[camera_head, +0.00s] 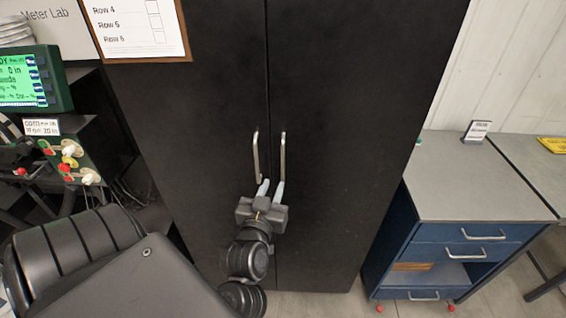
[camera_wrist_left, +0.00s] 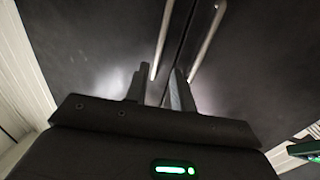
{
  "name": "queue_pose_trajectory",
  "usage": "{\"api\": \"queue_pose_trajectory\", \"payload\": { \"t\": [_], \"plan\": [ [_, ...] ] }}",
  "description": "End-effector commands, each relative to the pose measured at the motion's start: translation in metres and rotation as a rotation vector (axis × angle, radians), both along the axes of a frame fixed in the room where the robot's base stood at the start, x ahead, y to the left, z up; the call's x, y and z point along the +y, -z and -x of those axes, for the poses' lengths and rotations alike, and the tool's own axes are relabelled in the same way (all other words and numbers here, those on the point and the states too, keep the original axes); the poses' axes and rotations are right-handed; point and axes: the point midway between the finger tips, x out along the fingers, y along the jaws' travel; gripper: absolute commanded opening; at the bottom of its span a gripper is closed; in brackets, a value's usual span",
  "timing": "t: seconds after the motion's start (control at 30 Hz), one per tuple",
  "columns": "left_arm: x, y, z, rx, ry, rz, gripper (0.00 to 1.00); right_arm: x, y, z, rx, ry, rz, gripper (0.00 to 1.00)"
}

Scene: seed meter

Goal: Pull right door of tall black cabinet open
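The tall black cabinet (camera_head: 190,110) stands straight ahead with both doors shut. Its right door (camera_head: 350,120) has a vertical silver bar handle (camera_head: 283,150), which also shows in the left wrist view (camera_wrist_left: 163,40). The left door's matching handle (camera_head: 256,150) is beside it across the seam, and in the left wrist view (camera_wrist_left: 208,40) it is on the right. My left gripper (camera_head: 270,188) is open at the handles' lower ends. In the left wrist view the right door's handle runs down between the two fingers (camera_wrist_left: 159,88); contact is not clear. My right gripper is out of view.
A green display (camera_head: 30,80) and a panel with knobs (camera_head: 70,155) are at the left. Some floor (camera_head: 325,304) is clear in front of the cabinet.

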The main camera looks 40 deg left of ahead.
Motion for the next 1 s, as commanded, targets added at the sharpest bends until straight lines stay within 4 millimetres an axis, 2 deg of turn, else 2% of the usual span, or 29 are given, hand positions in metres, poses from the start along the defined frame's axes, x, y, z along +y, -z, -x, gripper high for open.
{"api": "queue_pose_trajectory", "payload": {
  "t": [0.17,0.6,0.8,1.0],
  "plan": [
    [0.005,-0.002,-0.012,-0.001,0.002,-0.003,0.25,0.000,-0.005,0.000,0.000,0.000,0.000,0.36],
    [0.039,-0.002,-0.081,0.000,0.001,-0.001,0.25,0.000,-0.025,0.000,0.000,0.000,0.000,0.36],
    [0.046,0.000,-0.095,0.000,0.002,0.000,0.25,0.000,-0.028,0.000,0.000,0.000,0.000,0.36],
    [0.047,0.001,-0.098,0.000,0.002,0.001,0.25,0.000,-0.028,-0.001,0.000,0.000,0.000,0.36]
  ]
}}
